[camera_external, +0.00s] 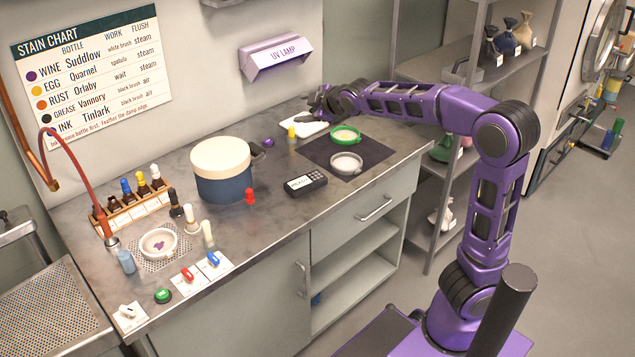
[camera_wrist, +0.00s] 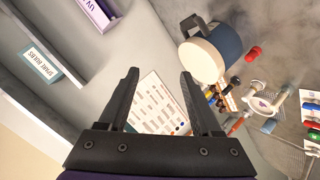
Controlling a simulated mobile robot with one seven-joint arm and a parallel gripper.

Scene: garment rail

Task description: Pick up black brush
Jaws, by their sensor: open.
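The black brush (camera_external: 176,208) stands upright near the left end of the counter, in the external view. It is just left of a white brush (camera_external: 191,218) and in front of the bottle rack. My gripper (camera_external: 318,104) is far to its right, over the back of the counter near a white tray. In the wrist view my gripper (camera_wrist: 159,77) has its two fingers apart with nothing between them.
A rack of dropper bottles (camera_external: 133,208) stands behind the brushes, with a white dish (camera_external: 158,243) in front. A large blue tub with a cream lid (camera_external: 221,170) stands between my gripper and the brushes. The UV lamp (camera_external: 276,56) juts from the wall above.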

